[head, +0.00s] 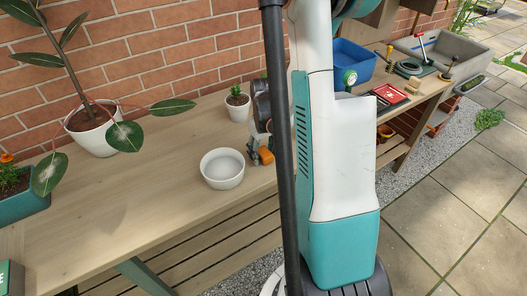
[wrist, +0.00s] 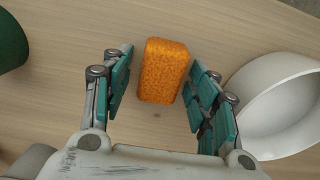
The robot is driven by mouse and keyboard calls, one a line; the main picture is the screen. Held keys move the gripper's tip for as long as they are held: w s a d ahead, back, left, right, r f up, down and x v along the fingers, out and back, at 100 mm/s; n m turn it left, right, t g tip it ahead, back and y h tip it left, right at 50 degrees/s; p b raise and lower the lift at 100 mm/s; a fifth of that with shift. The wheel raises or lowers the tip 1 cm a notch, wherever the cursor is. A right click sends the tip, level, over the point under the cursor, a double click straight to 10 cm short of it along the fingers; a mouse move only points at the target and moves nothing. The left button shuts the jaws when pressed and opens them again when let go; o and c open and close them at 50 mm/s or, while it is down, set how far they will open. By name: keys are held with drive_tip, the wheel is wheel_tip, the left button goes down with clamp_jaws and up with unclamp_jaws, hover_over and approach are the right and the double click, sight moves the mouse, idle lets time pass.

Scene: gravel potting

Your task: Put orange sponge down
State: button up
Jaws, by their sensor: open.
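The orange sponge (wrist: 163,71) lies between the fingers of my gripper (wrist: 160,88) in the wrist view, with a gap visible on each side of it. The fingers are open and the sponge appears to rest on the wooden table (wrist: 75,40). In the head view the sponge (head: 266,155) shows as a small orange patch at the table's front part, right of the white bowl (head: 222,180). My gripper (head: 258,150) is mostly hidden there behind my own arm and a dark post.
The white bowl also shows close to the right fingers in the wrist view (wrist: 262,85). A dark green object (wrist: 12,42) stands at the upper left. A small potted plant (head: 238,109) is behind the bowl. The table's left middle is clear.

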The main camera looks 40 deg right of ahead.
sight(264, 152)
wheel_tip(264, 152, up, 12)
drive_tip(key=p, duration=0.4)
drive_tip(key=shift+s, duration=0.2)
